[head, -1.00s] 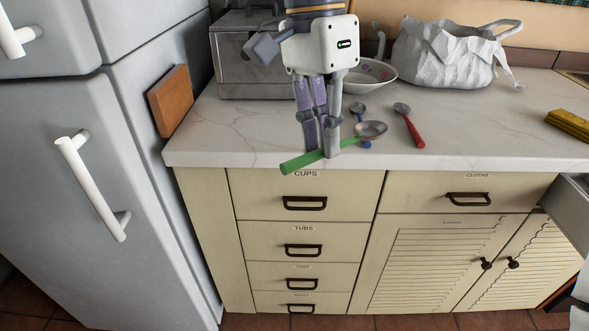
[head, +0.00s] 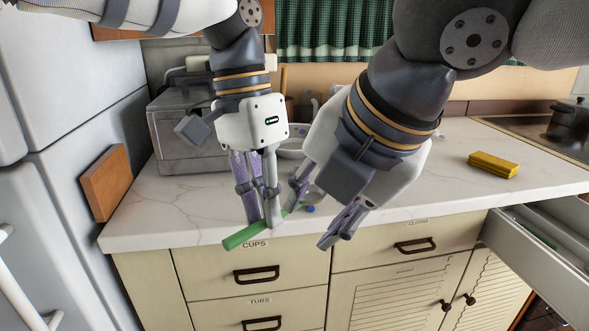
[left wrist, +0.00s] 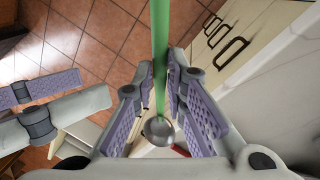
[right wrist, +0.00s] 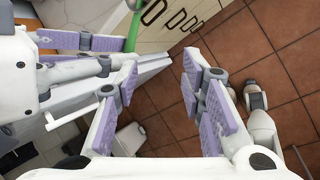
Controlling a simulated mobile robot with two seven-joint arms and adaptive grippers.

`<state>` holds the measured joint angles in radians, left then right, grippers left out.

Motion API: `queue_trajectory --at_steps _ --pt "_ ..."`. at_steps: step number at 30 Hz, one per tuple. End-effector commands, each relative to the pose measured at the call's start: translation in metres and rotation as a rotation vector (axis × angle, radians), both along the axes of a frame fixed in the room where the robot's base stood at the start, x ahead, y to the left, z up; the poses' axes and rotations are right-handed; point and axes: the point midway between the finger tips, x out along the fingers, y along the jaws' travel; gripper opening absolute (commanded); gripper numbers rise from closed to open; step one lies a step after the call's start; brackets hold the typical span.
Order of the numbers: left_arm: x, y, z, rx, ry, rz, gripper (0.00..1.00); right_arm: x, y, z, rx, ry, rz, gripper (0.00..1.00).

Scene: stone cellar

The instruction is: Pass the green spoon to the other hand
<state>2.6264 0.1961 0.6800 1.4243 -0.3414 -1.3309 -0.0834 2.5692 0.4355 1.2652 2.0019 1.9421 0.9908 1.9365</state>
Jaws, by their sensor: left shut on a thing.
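The green spoon has a green handle (head: 243,236) and a metal bowl, which shows in the left wrist view (left wrist: 158,131). My left gripper (head: 262,222) is shut on the handle, holding the spoon just off the counter's front edge. The handle end sticks out to the left in the head view. The spoon's bowl is mostly hidden there behind my right gripper. My right gripper (head: 312,226) is open and empty, just right of the left one, with its fingers pointing down. In the right wrist view, the green handle (right wrist: 128,85) passes beyond its left finger, not between its pads.
A yellow block (head: 493,165) lies at the right, near a pot (head: 573,118). An open drawer (head: 535,262) juts out at the right. The fridge (head: 60,190) stands at the left.

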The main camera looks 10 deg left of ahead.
Motion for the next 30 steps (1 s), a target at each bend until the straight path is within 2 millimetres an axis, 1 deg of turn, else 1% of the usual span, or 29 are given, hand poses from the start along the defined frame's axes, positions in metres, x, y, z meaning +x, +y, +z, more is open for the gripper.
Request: queue_trajectory --at_steps 1,3,6,8,11,18,21,25,30 --pt "0.000 0.000 0.000 -0.001 0.001 0.000 0.00 -0.010 0.006 0.021 0.067 0.027 -0.050 0.36" --pt "0.000 0.000 -0.001 0.000 0.001 0.000 0.00 -0.024 0.014 0.043 0.142 0.075 -0.108 0.36" --pt "0.000 0.000 -0.001 0.000 0.001 0.000 0.00 -0.037 0.019 0.061 0.202 0.118 -0.153 0.36" --pt "0.000 0.000 -0.001 0.000 0.001 0.000 0.00 -0.039 0.022 0.063 0.217 0.131 -0.165 0.36" --pt "0.000 0.000 -0.001 0.000 0.001 0.000 0.00 -0.037 0.028 0.054 0.221 0.139 -0.169 0.36" --pt "0.000 0.000 -0.001 0.000 0.001 0.000 0.00 -0.017 0.054 0.005 0.218 0.137 -0.167 0.36" --pt "0.000 0.000 -0.001 0.000 0.001 0.000 0.00 -0.010 0.063 -0.012 0.218 0.137 -0.167 0.36" --pt "0.000 0.000 -0.001 -0.001 0.001 0.000 0.00 -0.003 0.071 -0.027 0.220 0.134 -0.169 0.36" --pt "0.000 0.000 0.000 0.000 0.000 0.000 0.00 0.000 0.075 -0.034 0.221 0.133 -0.166 0.36"
